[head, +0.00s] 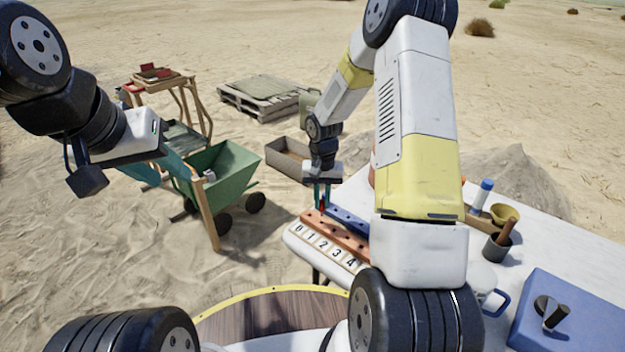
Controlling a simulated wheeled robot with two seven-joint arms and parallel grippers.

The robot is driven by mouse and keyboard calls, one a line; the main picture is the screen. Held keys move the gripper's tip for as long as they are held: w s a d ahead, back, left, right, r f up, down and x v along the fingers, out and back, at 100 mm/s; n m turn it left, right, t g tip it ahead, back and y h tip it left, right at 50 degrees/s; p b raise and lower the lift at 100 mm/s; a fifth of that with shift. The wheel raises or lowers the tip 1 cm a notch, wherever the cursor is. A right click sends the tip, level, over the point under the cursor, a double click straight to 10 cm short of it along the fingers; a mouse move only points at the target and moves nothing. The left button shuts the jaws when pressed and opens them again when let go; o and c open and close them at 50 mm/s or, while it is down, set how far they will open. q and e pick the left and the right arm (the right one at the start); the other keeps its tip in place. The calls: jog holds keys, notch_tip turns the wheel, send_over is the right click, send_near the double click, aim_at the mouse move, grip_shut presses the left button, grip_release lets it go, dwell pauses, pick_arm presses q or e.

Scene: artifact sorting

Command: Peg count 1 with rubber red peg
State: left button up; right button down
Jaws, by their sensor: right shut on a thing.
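A red-brown rack (340,236) with a row of holes lies at the left end of the white table. A pale strip (325,247) printed 0, 1, 2, 3, 4 runs along its front, and a blue rack (347,218) lies behind. My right gripper (322,207) points down over the far left end of the red-brown rack, close to the 0 and 1 end. It is shut on a small red peg (322,202), mostly hidden between its fingers. I cannot tell whether the peg touches a hole. My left gripper (172,177) is open and empty, away from the table.
A green wheelbarrow (222,170) stands below and right of my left gripper. Behind are a grey trough (287,158) and a pallet (258,98).

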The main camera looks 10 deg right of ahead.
aim_at(322, 210)
jog(key=shift+f, duration=0.7)
jog(key=shift+f, duration=1.7)
dwell(0.9)
jog(key=c, duration=1.3)
grip_release()
jog(key=shift+r, duration=3.9)
